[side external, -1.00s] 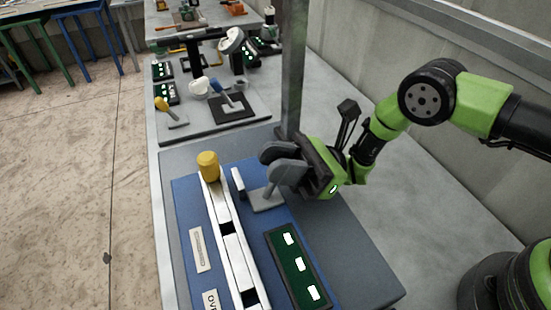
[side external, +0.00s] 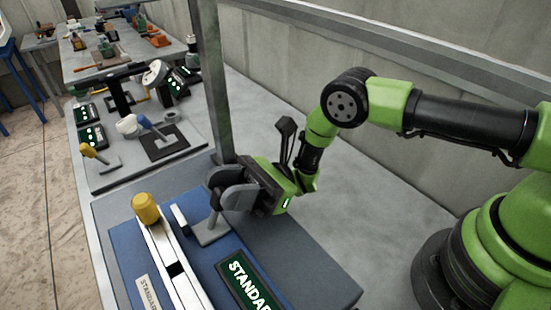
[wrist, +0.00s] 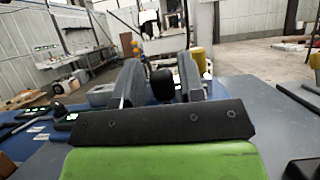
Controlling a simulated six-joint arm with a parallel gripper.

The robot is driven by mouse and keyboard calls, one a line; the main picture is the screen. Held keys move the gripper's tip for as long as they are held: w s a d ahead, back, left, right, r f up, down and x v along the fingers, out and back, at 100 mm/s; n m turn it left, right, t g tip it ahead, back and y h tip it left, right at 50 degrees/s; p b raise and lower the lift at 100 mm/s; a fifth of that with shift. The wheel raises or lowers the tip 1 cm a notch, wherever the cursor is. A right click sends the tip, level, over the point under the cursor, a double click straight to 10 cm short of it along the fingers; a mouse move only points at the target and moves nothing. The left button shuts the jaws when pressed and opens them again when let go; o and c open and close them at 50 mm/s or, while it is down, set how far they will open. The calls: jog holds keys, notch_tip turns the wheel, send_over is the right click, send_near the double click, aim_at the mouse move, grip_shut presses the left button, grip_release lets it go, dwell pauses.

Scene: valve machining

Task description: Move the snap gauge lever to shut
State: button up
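The snap gauge lever is a grey handle (side external: 213,222) on a grey foot, on the blue plate of the gauge at the bench front. Its upper end is hidden by my gripper (side external: 229,188) in the side view. In the wrist view, a black knob (wrist: 162,86) stands between the two grey fingers of my gripper (wrist: 161,78). The fingers are apart, with a narrow gap at the knob's left; whether the right finger touches is unclear. The gauge's green display (side external: 250,285) reads "STANDAR", cut off by the frame edge.
A pale rail (side external: 172,262) with a yellow cylinder (side external: 146,208) at its far end lies left of the lever. A metal post (side external: 215,85) rises behind my gripper.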

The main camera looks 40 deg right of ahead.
jog(key=d, duration=1.1)
